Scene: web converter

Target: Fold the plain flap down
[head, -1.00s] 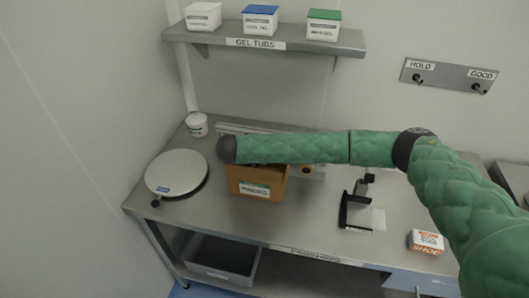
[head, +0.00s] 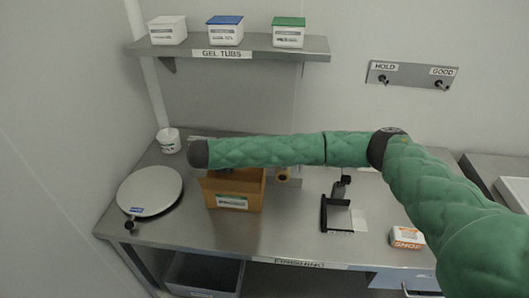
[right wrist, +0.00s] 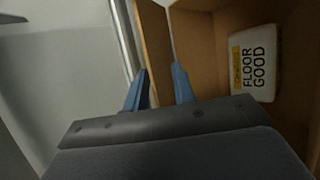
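An open brown carton (head: 222,192) with a green-edged label on its front stands on the steel bench. My right arm crosses over it in the head view and hides its back part and my right gripper. In the right wrist view, the carton's inside (right wrist: 208,45) is at the right, with a white and yellow pack (right wrist: 255,62) marked "FLOOR GOOD" in it. My right gripper (right wrist: 160,75) has two blue fingers apart, with a brown panel edge seen between them. I cannot tell whether they touch it, or which flap is the plain one. My left gripper is out of view.
A black stand (head: 337,212) and a small orange and white box (head: 407,238) are to the right. A shelf (head: 300,52) with three tubs is above.

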